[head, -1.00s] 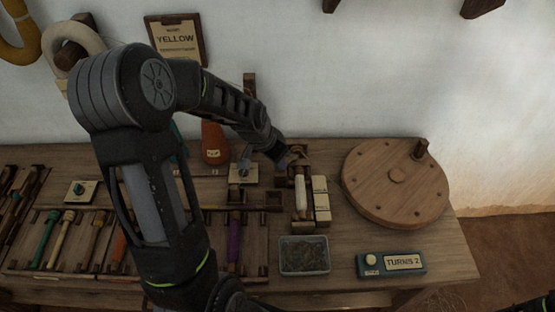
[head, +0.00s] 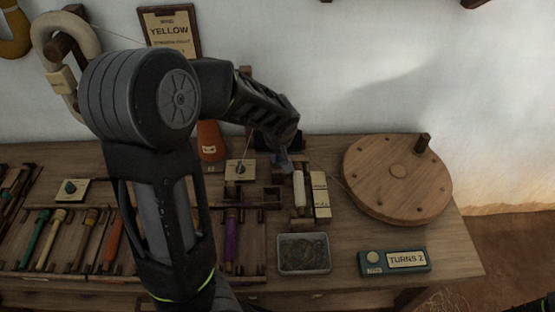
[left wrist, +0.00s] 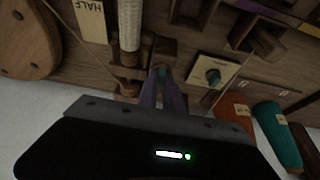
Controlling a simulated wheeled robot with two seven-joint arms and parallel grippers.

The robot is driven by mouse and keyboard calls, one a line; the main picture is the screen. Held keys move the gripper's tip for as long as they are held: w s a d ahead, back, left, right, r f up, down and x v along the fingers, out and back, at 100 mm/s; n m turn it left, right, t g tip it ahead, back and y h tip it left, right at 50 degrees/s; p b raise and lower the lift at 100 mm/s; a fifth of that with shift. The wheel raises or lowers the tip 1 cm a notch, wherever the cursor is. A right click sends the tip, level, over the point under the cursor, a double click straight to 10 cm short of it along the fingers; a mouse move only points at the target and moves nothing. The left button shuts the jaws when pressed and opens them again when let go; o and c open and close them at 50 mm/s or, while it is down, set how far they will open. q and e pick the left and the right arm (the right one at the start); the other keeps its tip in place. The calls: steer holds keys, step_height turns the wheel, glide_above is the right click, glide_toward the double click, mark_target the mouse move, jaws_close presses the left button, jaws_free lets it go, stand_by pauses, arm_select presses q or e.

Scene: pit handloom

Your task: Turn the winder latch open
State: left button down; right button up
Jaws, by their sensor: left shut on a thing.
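The winder's big wooden wheel (head: 385,190) with its upright knob stands at the right of the bench in the head view. Left of it, a white bobbin (head: 299,190) lies in the winder's wooden holder; it also shows in the left wrist view (left wrist: 130,25). My left gripper (head: 284,162) reaches down at the back end of this holder. In the left wrist view its fingers (left wrist: 163,76) are close together beside a wooden block (left wrist: 163,48) at the bobbin's end. The latch is mostly hidden at the fingertips, so its angle cannot be told.
A tray of thread scraps (head: 304,254) and a TURNS 2 counter (head: 394,262) stand in front. A small knob plate (head: 239,172), an orange cone (head: 210,140) and racks of coloured bobbins are at the left.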

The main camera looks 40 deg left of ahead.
stand_by(0.3)
arm_select(q)
steer(key=c, duration=1.5)
jaws_free()
steer(key=v, duration=0.7)
steer(key=shift+r+p, duration=0.4)
steer(key=shift+p, duration=0.05)
steer(key=shift+d, duration=0.1)
